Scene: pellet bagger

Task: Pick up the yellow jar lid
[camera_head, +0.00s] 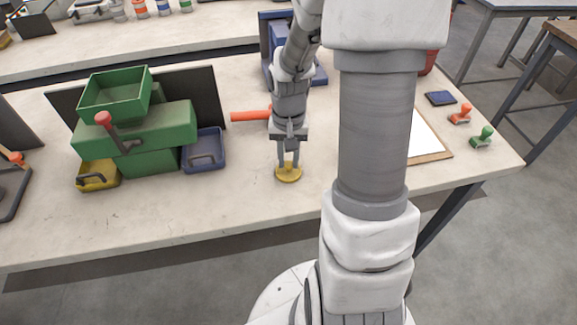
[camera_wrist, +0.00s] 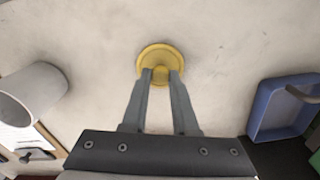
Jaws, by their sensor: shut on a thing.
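The yellow jar lid (camera_head: 289,176) is a round disc with a raised knob in its middle. It is at the table, below my gripper, in the head view. In the wrist view the lid (camera_wrist: 160,58) shows near the top middle, with its knob between my fingertips. My gripper (camera_head: 288,164) points down and is shut on the lid's knob; it also shows in the wrist view (camera_wrist: 161,76). I cannot tell whether the lid touches the table or is slightly raised.
A green pellet bagger (camera_head: 140,135) stands to the left, with a yellow tray (camera_head: 98,177) and a blue tray (camera_head: 204,152) at its foot. An orange cylinder (camera_head: 250,116) lies behind my gripper. Stamps (camera_head: 482,137) stand at the right. The table front is clear.

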